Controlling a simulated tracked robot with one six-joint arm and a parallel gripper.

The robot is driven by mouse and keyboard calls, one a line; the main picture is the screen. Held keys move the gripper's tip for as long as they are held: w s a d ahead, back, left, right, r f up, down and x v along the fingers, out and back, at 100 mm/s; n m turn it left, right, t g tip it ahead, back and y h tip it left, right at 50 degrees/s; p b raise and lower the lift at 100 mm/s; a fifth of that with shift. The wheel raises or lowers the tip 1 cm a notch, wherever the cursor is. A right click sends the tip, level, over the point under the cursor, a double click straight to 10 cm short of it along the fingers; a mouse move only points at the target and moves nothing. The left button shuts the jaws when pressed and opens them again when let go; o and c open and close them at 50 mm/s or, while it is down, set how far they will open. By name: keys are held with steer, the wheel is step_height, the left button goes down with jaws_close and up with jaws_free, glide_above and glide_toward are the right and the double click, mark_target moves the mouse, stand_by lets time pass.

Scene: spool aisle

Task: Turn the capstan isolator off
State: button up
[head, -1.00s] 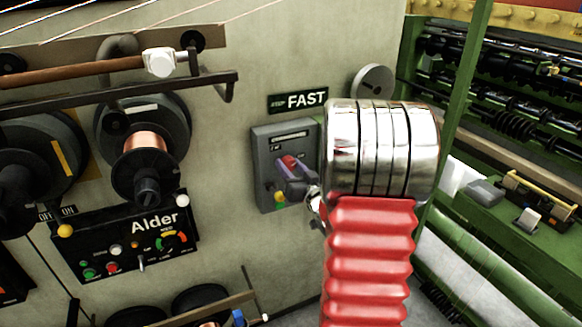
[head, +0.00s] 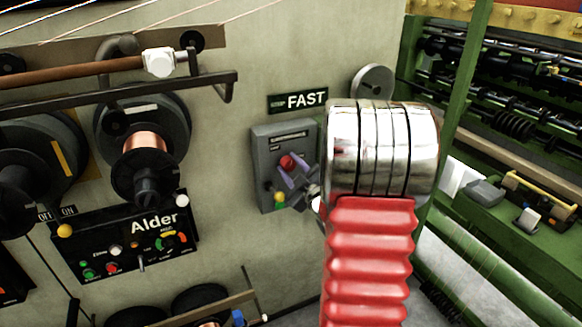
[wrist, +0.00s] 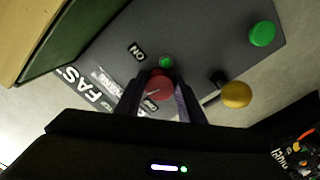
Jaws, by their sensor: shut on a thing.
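The isolator is a grey box (head: 262,170) on the wall under the FAST sign, with a red rotary knob (head: 287,162) on its front. My gripper (head: 293,174) is at the box with its purple-grey fingers on the knob. In the wrist view the red knob (wrist: 159,84) sits between the two fingers (wrist: 158,98), one on each side. A white line shows on the knob's face. An ON label (wrist: 137,51) and a small green spot (wrist: 166,62) lie just beyond the knob. Any OFF label is not readable.
A yellow ball-ended part (wrist: 236,95) and a green button (wrist: 262,34) stand close by on the isolator's face. The black Alder panel (head: 125,245) and wire spools (head: 145,143) are to the left. Green machinery (head: 510,215) stands at right.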

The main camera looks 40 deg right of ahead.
steer(key=shift+f+n, duration=0.15)
steer(key=shift+n, duration=1.15)
steer(key=o, duration=1)
steer(key=shift+o, duration=0.2)
steer(key=shift+s, duration=0.1)
steer(key=v, duration=1.3)
steer(key=shift+s+a, duration=0.15)
steer(key=shift+s, duration=0.15)
